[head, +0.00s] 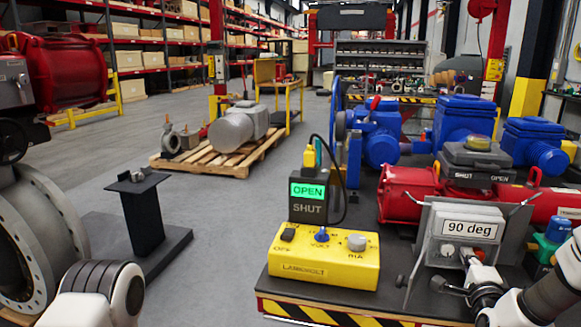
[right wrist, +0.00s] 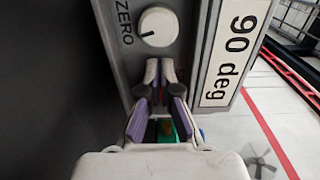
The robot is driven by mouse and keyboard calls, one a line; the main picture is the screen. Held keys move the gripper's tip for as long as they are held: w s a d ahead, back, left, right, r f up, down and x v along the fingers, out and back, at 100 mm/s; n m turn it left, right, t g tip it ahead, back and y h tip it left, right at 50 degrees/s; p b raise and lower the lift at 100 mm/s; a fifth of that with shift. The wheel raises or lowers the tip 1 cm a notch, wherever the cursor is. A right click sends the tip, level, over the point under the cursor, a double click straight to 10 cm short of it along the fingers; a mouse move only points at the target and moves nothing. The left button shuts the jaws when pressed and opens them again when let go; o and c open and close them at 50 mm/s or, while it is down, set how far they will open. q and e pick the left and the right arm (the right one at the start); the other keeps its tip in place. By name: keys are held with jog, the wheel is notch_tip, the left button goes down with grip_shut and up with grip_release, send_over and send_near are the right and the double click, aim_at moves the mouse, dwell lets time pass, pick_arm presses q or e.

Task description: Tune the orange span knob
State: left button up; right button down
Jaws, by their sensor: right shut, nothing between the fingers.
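A grey box labelled "90 deg" (head: 473,229) stands at the right in the head view, and its label plate also shows in the right wrist view (right wrist: 229,52). A white knob marked ZERO (right wrist: 158,26) is on its face, just beyond my fingertips. My right gripper (right wrist: 160,68) is shut and empty, with its purple-sided fingers pointing at the face below that knob. The orange span knob cannot be made out clearly; the fingers cover that part of the face. Whether the fingertips touch anything is unclear. My left gripper is out of view.
A yellow control box (head: 320,262) with several switches stands left of the grey box. A dark OPEN/SHUT indicator (head: 308,198) rises behind it. A red actuator (head: 407,193) is behind the grey box.

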jog(key=shift+a, duration=0.3)
jog(key=v, duration=0.6)
jog(key=shift+b, duration=0.3)
